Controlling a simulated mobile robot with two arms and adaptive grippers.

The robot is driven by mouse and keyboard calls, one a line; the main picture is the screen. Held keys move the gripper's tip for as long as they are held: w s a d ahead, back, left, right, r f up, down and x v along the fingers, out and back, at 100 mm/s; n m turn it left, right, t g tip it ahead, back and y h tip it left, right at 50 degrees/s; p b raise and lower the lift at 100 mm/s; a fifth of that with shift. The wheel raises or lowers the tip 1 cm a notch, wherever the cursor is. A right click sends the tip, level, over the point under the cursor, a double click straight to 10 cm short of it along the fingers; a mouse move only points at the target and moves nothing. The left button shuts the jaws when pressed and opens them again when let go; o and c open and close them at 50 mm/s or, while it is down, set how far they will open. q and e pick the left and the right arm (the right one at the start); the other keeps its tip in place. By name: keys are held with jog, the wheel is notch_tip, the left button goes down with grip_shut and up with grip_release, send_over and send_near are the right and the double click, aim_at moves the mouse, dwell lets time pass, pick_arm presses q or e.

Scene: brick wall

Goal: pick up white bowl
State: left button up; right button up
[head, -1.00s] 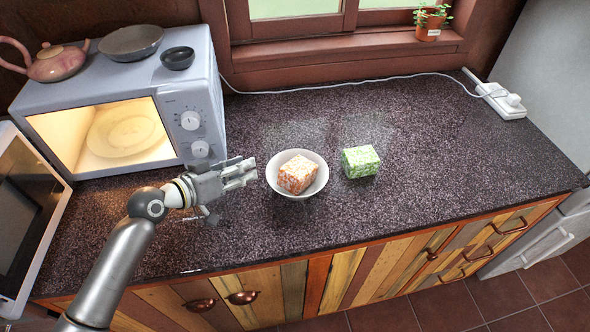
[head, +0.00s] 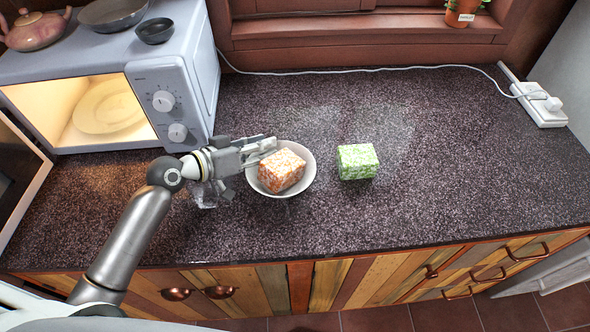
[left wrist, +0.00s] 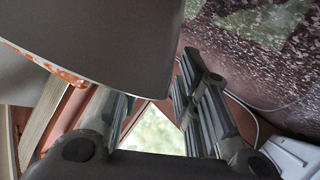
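The white bowl (head: 307,178) stands upright on the dark counter, holding an orange-and-white patterned block (head: 281,170). My left gripper (head: 262,149) is at the bowl's left, far-side rim. In the left wrist view the bowl's shaded outer wall (left wrist: 110,35) fills the upper left, and a strip of the orange block (left wrist: 50,66) shows past the rim. The fingers in that view are apart, with the bowl wall close to them and hiding part of one finger. Whether they touch the wall is not clear. My right gripper is out of view.
A green-and-white block (head: 357,161) sits right of the bowl. A lit, microwave (head: 183,75) stands at the left, with a teapot (head: 36,31), a pan (head: 112,14) and a small dark bowl (head: 155,31) on top. A power strip (head: 540,103) lies at the right.

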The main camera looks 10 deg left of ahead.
pick_arm(q)
jog(key=shift+s+a+r, duration=0.2)
jog(key=shift+s+a, duration=0.25)
jog(key=shift+s, duration=0.1)
jog(key=shift+c, duration=0.5)
jog(key=shift+s+a+r, duration=0.1)
jog(key=shift+s+a, duration=0.05)
jog(key=shift+s, duration=0.05)
jog(key=c, duration=0.5)
jog(key=shift+w, duration=0.15)
grip_shut()
jog(key=shift+w+d, duration=0.1)
jog(key=shift+d, duration=0.15)
jog(key=shift+a, duration=0.15)
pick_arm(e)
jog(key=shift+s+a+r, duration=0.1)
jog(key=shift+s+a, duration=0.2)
